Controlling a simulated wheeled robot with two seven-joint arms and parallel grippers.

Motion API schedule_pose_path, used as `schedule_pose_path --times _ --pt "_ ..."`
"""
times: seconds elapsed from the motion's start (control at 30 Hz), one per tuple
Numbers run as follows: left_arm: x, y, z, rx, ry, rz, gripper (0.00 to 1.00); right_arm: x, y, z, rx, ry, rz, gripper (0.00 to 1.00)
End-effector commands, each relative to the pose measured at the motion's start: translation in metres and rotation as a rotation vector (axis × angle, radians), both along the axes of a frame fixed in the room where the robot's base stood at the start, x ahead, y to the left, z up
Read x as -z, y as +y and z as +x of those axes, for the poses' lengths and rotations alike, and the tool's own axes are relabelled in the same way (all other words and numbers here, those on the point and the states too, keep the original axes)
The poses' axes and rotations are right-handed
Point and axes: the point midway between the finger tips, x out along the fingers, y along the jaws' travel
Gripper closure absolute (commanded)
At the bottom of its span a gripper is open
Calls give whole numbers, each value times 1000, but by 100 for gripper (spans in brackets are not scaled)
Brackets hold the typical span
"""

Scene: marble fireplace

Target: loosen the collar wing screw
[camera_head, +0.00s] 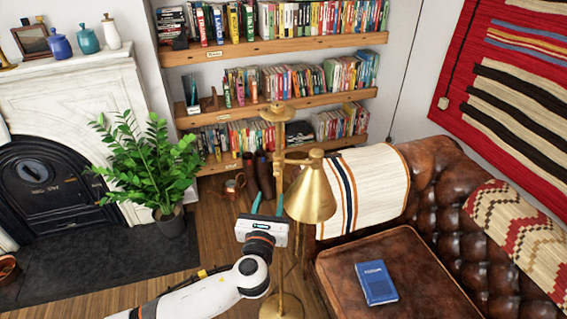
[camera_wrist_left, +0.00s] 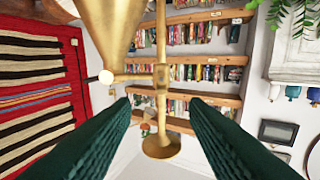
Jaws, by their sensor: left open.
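A brass floor lamp (camera_head: 278,180) stands left of the sofa, with a cone shade (camera_head: 310,195) hanging from a short side arm. The collar (camera_wrist_left: 160,76) joins that arm to the pole in the left wrist view, which is turned over. I cannot clearly make out the wing screw on it. My left gripper (camera_head: 268,204) is open and empty, its teal fingers pointing up towards the pole, below the side arm in the head view. In the left wrist view the pole and collar appear between the two fingers, apart from both. My right gripper is not in view.
A leather sofa (camera_head: 445,185) and a leather ottoman (camera_head: 420,285) with a blue book (camera_head: 376,283) are on the right. A potted plant (camera_head: 150,170) and a marble fireplace (camera_head: 75,95) are on the left. Bookshelves (camera_head: 270,48) fill the back wall.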

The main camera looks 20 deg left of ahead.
Motion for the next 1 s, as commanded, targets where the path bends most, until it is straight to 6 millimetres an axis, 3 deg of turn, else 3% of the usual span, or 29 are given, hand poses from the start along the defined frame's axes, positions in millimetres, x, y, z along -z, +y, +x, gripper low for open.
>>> schedule_pose_path --times 0.6,1.0 --pt "0 15 101 -2 2 -2 59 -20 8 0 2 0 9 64" --pt "2 17 116 -1 3 -6 59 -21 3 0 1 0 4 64"
